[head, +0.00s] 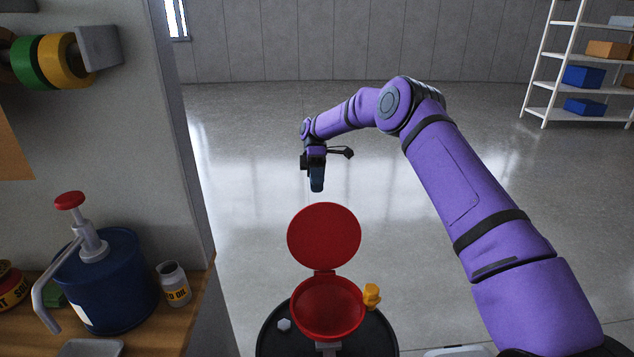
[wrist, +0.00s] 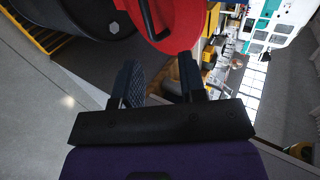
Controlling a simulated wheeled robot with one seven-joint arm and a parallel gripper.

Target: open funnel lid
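The red funnel (head: 328,308) sits on top of a dark drum. Its round red lid (head: 324,236) is swung up and stands raised at the funnel's far side, so the bowl is uncovered. My gripper (head: 316,186) hangs pointing down above and beyond the lid, apparently apart from it. In the wrist view, my gripper's two fingers (wrist: 160,78) are spread with nothing held between them. The red lid (wrist: 192,28) with a black handle (wrist: 149,20) shows just past the fingertips.
At left, a wooden bench (head: 190,318) holds a blue pump canister (head: 125,280) and a white bottle (head: 174,284). A shelf rack (head: 548,68) stands far right. Open floor lies behind.

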